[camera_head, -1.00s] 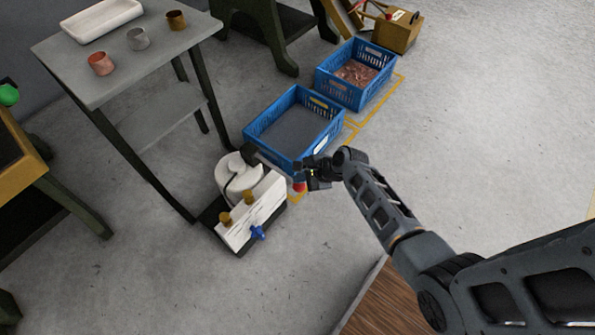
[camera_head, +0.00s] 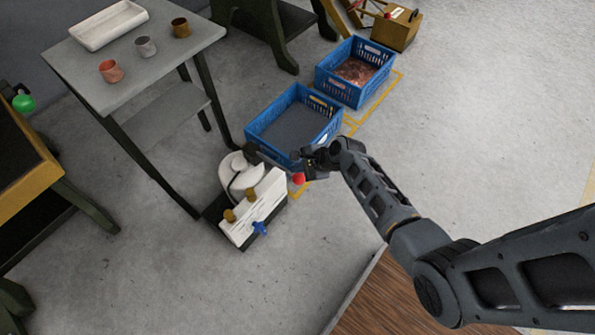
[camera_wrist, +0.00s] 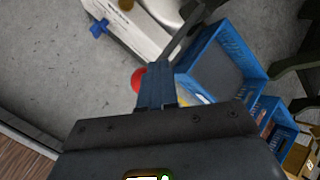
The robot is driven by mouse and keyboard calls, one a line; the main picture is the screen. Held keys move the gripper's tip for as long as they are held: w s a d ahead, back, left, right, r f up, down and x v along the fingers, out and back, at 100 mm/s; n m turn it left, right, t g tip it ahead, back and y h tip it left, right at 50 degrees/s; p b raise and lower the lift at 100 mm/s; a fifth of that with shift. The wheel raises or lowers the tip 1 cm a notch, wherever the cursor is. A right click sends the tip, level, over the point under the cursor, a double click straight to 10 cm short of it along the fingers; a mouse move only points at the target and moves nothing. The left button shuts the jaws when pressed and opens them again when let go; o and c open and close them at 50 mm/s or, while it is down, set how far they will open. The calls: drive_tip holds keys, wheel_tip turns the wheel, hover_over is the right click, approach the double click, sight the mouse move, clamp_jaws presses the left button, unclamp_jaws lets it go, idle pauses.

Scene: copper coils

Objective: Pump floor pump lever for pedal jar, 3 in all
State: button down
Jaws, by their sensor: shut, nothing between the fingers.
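The floor pump (camera_head: 255,205) stands on the floor left of my gripper, a white body with a rounded part behind, brass knobs and a blue valve (camera_head: 260,228). The red knob (camera_head: 298,179) of its lever shows at the pump's right side, just below my gripper (camera_head: 306,166). In the wrist view the red knob (camera_wrist: 138,80) is beside the fingers (camera_wrist: 156,88), partly hidden behind them. A dark bar (camera_wrist: 190,40) runs up from there along the white pump body (camera_wrist: 140,28). My gripper is shut and empty; I cannot tell whether it touches the lever.
A blue crate (camera_head: 270,150) stands close behind my gripper, with a second blue crate (camera_head: 335,92) holding copper pieces farther back. A grey table (camera_head: 90,78) with a white tray and three cups is at the left. Floor at the lower left is open.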

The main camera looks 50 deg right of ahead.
drive_tip(key=shift+r, duration=0.1)
drive_tip(key=r+p, duration=0.5)
drive_tip(key=shift+w, duration=0.4)
drive_tip(key=shift+f, duration=0.15)
idle(2.4)
